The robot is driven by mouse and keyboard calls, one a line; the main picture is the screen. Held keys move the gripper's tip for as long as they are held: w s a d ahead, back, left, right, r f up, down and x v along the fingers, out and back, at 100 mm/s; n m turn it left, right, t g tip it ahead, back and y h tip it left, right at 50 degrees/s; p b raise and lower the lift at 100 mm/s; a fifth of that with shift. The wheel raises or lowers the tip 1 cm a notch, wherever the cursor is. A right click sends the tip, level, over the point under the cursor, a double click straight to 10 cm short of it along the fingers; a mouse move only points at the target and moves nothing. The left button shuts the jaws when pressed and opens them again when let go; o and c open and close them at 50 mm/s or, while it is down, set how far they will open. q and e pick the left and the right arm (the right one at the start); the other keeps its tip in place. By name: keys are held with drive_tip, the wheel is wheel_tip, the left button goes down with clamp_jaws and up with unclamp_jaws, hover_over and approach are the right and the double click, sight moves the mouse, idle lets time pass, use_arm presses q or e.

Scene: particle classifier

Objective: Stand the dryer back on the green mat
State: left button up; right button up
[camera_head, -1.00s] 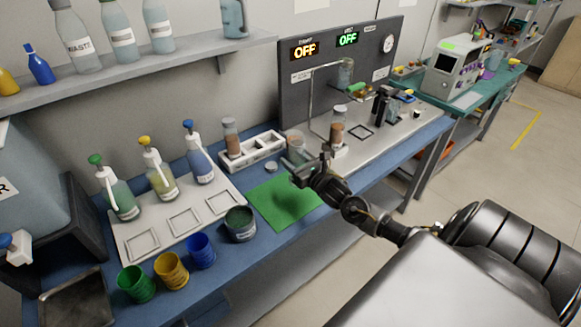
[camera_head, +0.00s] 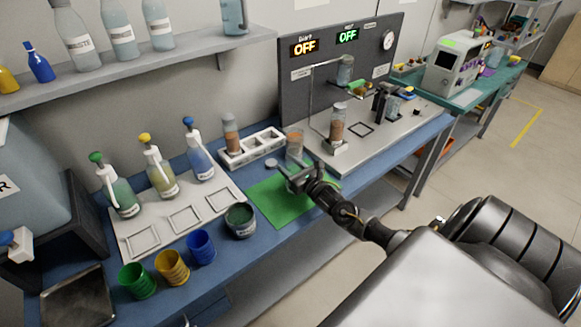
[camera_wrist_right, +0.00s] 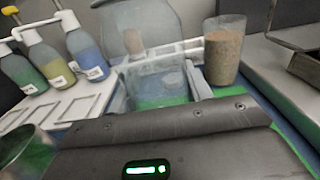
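The green mat (camera_head: 272,203) lies on the blue bench. My right gripper (camera_head: 293,178) is over the mat's far part. In the right wrist view a clear, see-through vessel (camera_wrist_right: 142,25), which I take for the dryer, stands between the two grey fingers (camera_wrist_right: 160,88). The fingers appear closed on its sides. Green mat shows through its lower part; its base and any contact with the mat are hard to make out. In the head view the vessel hardly shows at the gripper. My left gripper is not in view.
A clear cup of brown grains (camera_head: 294,145) stands just behind the mat, and right of the vessel in the wrist view (camera_wrist_right: 223,55). A white rack (camera_head: 255,149) is behind, a dark green-filled cup (camera_head: 240,222) at left, the metal platform (camera_head: 385,125) at right.

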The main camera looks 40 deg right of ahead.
drive_tip(key=o, duration=0.4)
drive_tip(key=shift+r, duration=0.2)
drive_tip(key=shift+s+a+f+b, duration=0.1)
drive_tip(key=shift+s+b, duration=0.85)
drive_tip(key=shift+s, duration=5.05)
